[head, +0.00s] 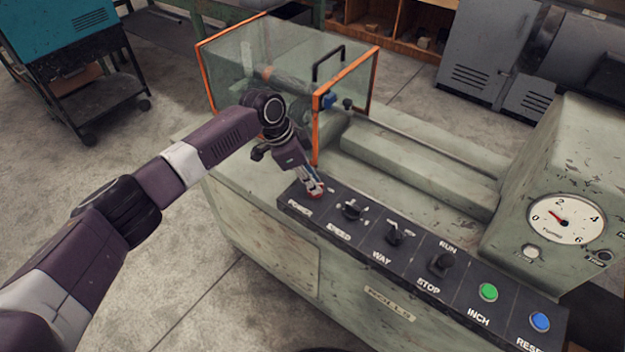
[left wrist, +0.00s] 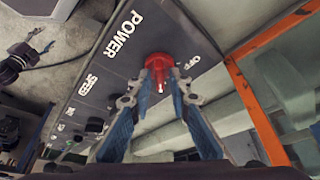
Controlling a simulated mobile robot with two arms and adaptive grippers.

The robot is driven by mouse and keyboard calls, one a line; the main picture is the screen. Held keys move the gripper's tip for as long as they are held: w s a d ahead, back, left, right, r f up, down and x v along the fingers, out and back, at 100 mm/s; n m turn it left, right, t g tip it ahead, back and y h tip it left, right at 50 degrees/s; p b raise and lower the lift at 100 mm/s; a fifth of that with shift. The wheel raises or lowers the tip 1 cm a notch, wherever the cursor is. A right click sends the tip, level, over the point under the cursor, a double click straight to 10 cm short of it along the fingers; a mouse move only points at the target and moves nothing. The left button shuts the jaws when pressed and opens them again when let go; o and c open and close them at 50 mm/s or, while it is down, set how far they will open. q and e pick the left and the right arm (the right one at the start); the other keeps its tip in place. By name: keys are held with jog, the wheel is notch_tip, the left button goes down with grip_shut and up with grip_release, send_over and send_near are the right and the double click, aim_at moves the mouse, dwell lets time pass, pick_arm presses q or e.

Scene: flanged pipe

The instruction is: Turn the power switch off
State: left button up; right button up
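The red power switch (head: 315,193) sits at the left end of the dark control panel, by the label POWER. In the left wrist view the round red switch (left wrist: 159,64) shows between the words POWER and OFF, with a ridge pointing toward the camera's lower edge. My left gripper (head: 314,188) reaches down onto it from above. In the left wrist view its blue-padded fingers (left wrist: 164,82) come together on both sides of the ridge and appear to pinch it. The fingertips hide part of the switch. My right gripper is not in view.
A clear guard with orange edges (head: 318,130) stands just behind my left gripper. Black knobs (head: 352,209), a green button (head: 488,292) and a blue button (head: 540,322) run along the panel to the right. A dial gauge (head: 567,219) is at far right.

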pick_arm(q)
grip_shut()
jog(key=shift+r+n+p, duration=0.2)
jog(key=shift+n+p, duration=0.3)
jog(key=shift+p, duration=0.4)
jog(key=n+t+p, duration=0.1)
jog(key=n+p, duration=0.2)
jog(key=n+t+y+p, duration=0.1)
jog(key=n+p, duration=0.1)
jog(key=p, duration=0.2)
jog(key=n+y+p, duration=0.1)
jog(key=n+p, duration=0.2)
jog(key=shift+s+d+r+n+t+p, duration=0.1)
jog(key=shift+s+d+n+t+p, duration=0.2)
jog(key=shift+t+p, duration=0.1)
jog(key=n+y+p, duration=0.1)
jog(key=n+p, duration=0.1)
jog(key=n, duration=0.1)
jog(key=shift+n+t, duration=0.3)
jog(key=shift+w+d+f+n+y, duration=0.1)
jog(key=shift+f+n+y, duration=0.15)
jog(key=shift+n+y, duration=0.65)
jog(key=shift+n, duration=1.4)
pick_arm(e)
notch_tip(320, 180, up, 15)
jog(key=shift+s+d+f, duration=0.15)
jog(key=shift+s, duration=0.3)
pick_arm(q)
jog(key=shift+y, duration=0.3)
